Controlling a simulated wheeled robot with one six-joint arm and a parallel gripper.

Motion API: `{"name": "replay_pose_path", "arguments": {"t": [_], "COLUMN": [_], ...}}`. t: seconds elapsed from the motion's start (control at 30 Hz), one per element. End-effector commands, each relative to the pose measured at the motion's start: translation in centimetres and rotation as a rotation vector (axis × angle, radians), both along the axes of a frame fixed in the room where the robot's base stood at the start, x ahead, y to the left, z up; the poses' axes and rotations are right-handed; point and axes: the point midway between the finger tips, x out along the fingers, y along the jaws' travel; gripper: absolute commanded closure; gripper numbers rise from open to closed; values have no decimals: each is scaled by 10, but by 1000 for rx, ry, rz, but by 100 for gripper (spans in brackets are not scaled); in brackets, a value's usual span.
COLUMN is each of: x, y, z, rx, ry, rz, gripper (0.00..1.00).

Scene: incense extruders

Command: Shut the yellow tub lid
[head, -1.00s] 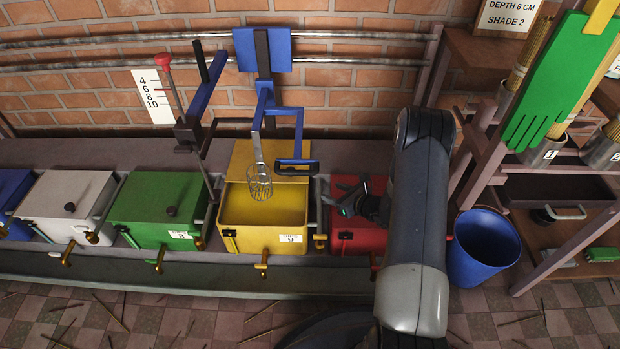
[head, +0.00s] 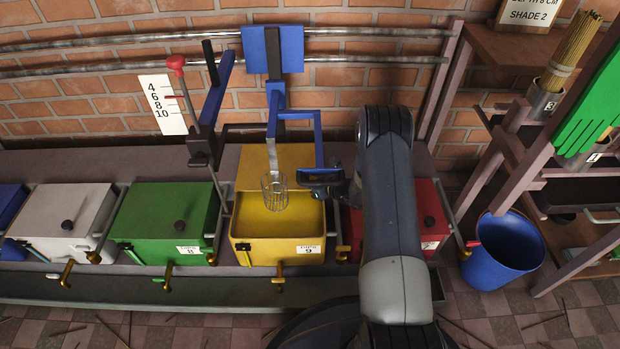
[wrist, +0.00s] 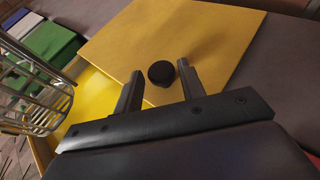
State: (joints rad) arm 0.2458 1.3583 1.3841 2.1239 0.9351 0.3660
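The yellow tub (head: 275,250) stands open at the front, with a white label marked 9. Its flat yellow lid (head: 256,158) lies back behind the opening; the lid also shows in the wrist view (wrist: 205,35). A round black knob (wrist: 161,72) is on the lid. My gripper (head: 308,178) is over the right part of the lid. In the wrist view my gripper (wrist: 159,70) is open, its two fingers apart with the knob between their tips. I cannot tell whether either finger touches the knob.
A wire basket (head: 275,193) hangs on a blue arm (head: 277,100) over the yellow tub, and is close to my gripper's left in the wrist view (wrist: 38,92). A green tub (head: 165,220) stands left, a red tub (head: 428,215) right. A blue bucket (head: 500,250) is farther right.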

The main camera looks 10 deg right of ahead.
Motion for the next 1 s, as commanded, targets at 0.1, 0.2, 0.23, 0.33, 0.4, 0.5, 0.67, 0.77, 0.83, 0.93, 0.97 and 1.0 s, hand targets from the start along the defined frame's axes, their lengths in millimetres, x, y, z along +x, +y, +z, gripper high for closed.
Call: {"name": "replay_pose_path", "arguments": {"t": [0.1, 0.2, 0.23, 0.33, 0.4, 0.5, 0.67, 0.77, 0.83, 0.93, 0.97, 1.0], "x": [0, 0, 0, 0, 0, 0, -1, -9, -20, -40, -46, -55], "y": [0, 0, 0, 0, 0, 0, 0, 2, 4, 8, 9, 11], "z": [0, 0, 0, 0, 0, 0, 0, -1, -1, -1, -1, -2], "rx": [0, 0, 0, 0, 0, 0, 0, 2, 4, 4, 4, 4], "ry": [0, 0, 0, 0, 0, 0, 0, 4, 5, 5, 6, 6], "rz": [0, 0, 0, 0, 0, 0, 1, 2, 1, 1, 0, 0], "gripper": [72, 80, 83, 91, 97, 100, 100, 100, 100, 100, 100, 100]}}
